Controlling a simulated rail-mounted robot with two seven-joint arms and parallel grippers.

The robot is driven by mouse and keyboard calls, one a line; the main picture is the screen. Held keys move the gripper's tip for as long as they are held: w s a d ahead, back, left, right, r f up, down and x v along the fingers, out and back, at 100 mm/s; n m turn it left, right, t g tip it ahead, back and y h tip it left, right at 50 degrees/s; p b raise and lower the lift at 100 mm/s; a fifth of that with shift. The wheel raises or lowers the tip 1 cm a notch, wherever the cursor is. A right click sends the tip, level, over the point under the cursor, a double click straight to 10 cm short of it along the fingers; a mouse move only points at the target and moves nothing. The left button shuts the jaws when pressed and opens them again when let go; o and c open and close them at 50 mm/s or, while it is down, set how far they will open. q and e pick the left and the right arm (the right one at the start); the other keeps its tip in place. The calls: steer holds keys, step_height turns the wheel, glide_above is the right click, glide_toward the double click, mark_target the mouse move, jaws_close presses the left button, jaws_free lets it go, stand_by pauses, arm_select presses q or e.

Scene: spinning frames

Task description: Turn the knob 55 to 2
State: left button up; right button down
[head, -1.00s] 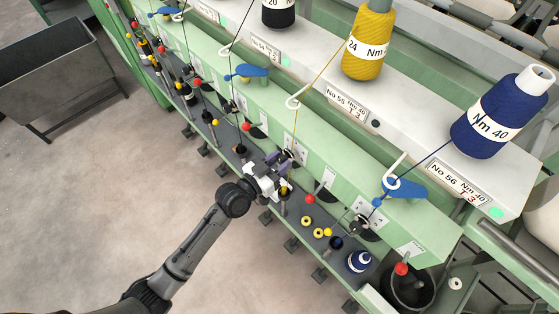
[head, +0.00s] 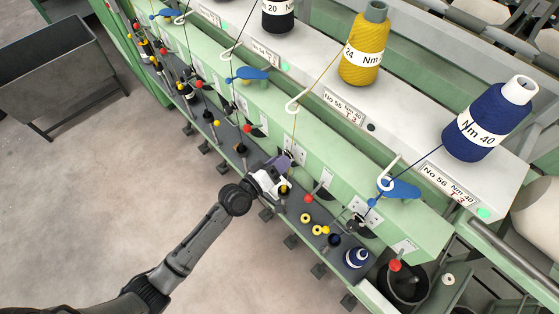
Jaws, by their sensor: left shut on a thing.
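My left gripper (head: 281,166) reaches in from the lower left to the green front panel of the spinning frame, below the No 55 label (head: 343,104). Its jaws are shut at the panel, where the knob 55 would be; the knob itself is hidden by the fingers, and its setting cannot be read. The yellow yarn cone (head: 364,52) stands above this position, and its thread runs down through a white guide (head: 297,103) towards the gripper. My right gripper is not in view.
A red-tipped lever (head: 308,198) and yellow rings (head: 306,218) are close right of the gripper. A blue cone (head: 488,120) stands at the right on the machine top. A dark bin (head: 405,284) is at the lower right. The floor (head: 120,190) at left is clear.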

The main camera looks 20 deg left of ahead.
arm_select(q)
steer(key=shift+n, duration=1.1)
steer(key=o, duration=0.9)
steer(key=b+v, duration=0.2)
steer(key=v, duration=1.2)
steer(key=shift+w, duration=0.1)
